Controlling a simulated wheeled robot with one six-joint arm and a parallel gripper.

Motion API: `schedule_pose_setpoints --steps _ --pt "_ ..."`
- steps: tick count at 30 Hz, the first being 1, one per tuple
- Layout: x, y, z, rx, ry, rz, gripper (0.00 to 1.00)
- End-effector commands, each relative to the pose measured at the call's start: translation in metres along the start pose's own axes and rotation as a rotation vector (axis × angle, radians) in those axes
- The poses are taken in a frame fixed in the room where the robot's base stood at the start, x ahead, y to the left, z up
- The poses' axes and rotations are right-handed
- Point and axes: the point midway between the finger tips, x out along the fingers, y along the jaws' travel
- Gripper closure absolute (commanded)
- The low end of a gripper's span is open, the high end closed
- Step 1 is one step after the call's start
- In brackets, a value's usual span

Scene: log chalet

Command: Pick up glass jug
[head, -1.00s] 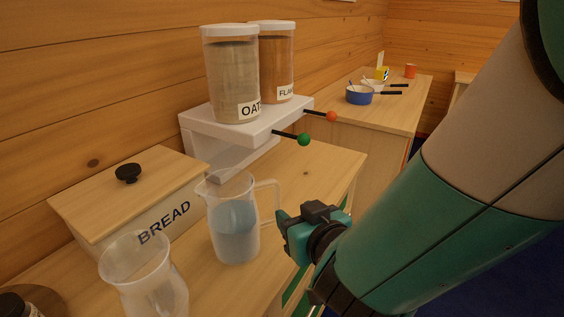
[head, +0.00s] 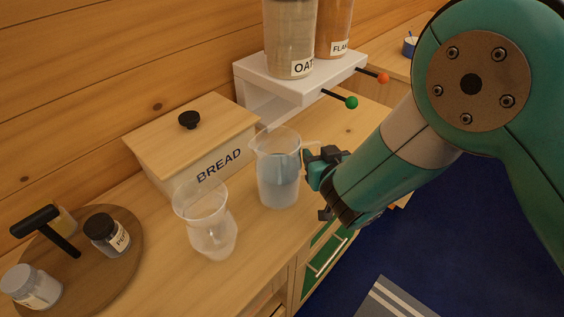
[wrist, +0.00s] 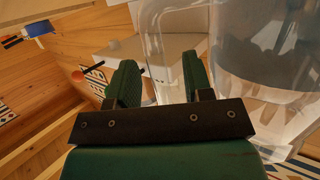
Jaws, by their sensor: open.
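The glass jug (head: 278,178), clear and partly filled with bluish liquid, stands upright on the wooden counter, its handle towards my arm. My gripper (head: 316,162) is open at the handle side and hides part of the handle. In the wrist view the jug (wrist: 275,45) fills the upper right. My two green fingers (wrist: 160,80) are apart there, with the clear handle (wrist: 160,35) showing between and beyond their tips. I cannot tell whether a finger touches the handle.
A clear glass vase (head: 207,225) stands just left of the jug. The bread box (head: 190,145) is behind, with a white dispenser stand (head: 295,85) and its knobs further right. A round wooden tray (head: 110,265) with jars is at the left.

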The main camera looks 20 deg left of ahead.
Motion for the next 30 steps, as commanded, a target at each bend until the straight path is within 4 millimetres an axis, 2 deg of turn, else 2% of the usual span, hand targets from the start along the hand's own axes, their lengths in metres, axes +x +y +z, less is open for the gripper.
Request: schedule_pose_setpoints --steps 4,5,10,11,30 --pt "0.0 0.0 0.0009 0.0 -0.001 0.0 0.54" --pt "0.0 0.0 0.0009 0.0 -0.001 0.0 0.58" --pt "-0.0002 -0.0001 0.0008 0.0 -0.001 0.0 0.97" --pt "-0.0002 -0.0001 0.0008 -0.001 -0.001 0.0 1.0" --pt "-0.0004 0.0001 0.0006 -0.001 -0.001 0.0 1.0"
